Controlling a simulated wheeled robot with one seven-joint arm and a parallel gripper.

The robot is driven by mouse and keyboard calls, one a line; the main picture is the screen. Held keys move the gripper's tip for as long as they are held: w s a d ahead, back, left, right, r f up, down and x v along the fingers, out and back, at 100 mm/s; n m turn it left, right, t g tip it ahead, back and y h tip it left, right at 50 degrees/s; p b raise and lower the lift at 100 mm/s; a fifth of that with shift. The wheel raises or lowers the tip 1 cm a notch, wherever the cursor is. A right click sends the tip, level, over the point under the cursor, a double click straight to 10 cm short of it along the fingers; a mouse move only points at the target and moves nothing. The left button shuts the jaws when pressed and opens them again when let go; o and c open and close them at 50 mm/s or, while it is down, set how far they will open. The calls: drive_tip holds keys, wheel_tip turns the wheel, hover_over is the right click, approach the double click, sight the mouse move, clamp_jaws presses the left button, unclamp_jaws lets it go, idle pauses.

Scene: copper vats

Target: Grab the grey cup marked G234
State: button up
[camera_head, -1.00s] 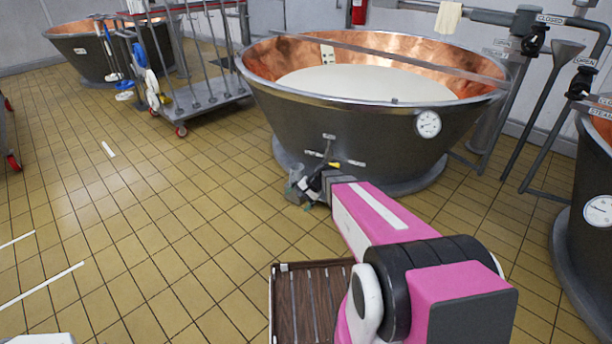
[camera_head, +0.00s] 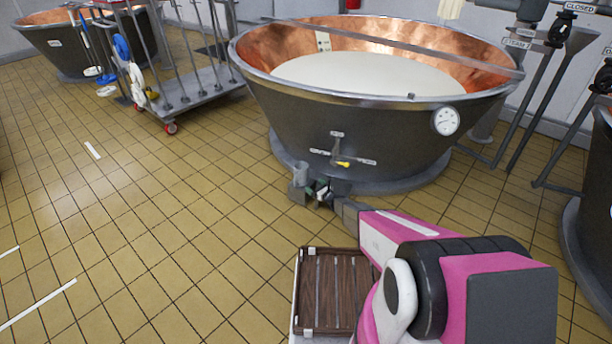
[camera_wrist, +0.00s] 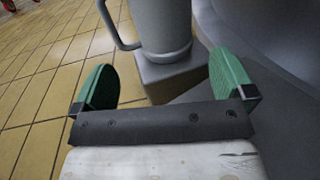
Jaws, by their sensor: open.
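A grey cup (camera_head: 301,170) stands upright on a small grey block (camera_head: 297,191) in front of the near vat. In the wrist view the cup (camera_wrist: 163,22) shows its lower part, with its handle on the left; its top is cut off and no marking is readable. My gripper (camera_head: 318,189) is just right of the cup in the head view. In the wrist view my gripper (camera_wrist: 166,76) has its green finger pads wide apart, with nothing between them. The cup is beyond the fingertips, between their lines.
The large copper-lined vat (camera_head: 390,130) stands close behind the cup, with a yellow-handled valve (camera_head: 343,163) low on its front. A wheeled rack (camera_head: 195,105) stands at the back left. The tiled floor (camera_head: 170,230) on the left is mostly open.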

sight(306, 178)
drive_tip(key=shift+w+f, duration=0.15)
drive_tip(key=shift+w, duration=0.15)
drive_tip(key=x, duration=0.4)
drive_tip(key=shift+w+a, duration=0.15)
drive_tip(key=shift+w, duration=0.05)
drive_tip(key=shift+r+x, duration=0.15)
drive_tip(key=shift+x, duration=1.35)
drive_tip(key=shift+r+x, duration=0.1)
drive_tip(key=shift+x, duration=1.4)
drive_tip(key=shift+s, duration=0.15)
drive_tip(key=shift+c, duration=0.3)
drive_tip(key=c, duration=0.7)
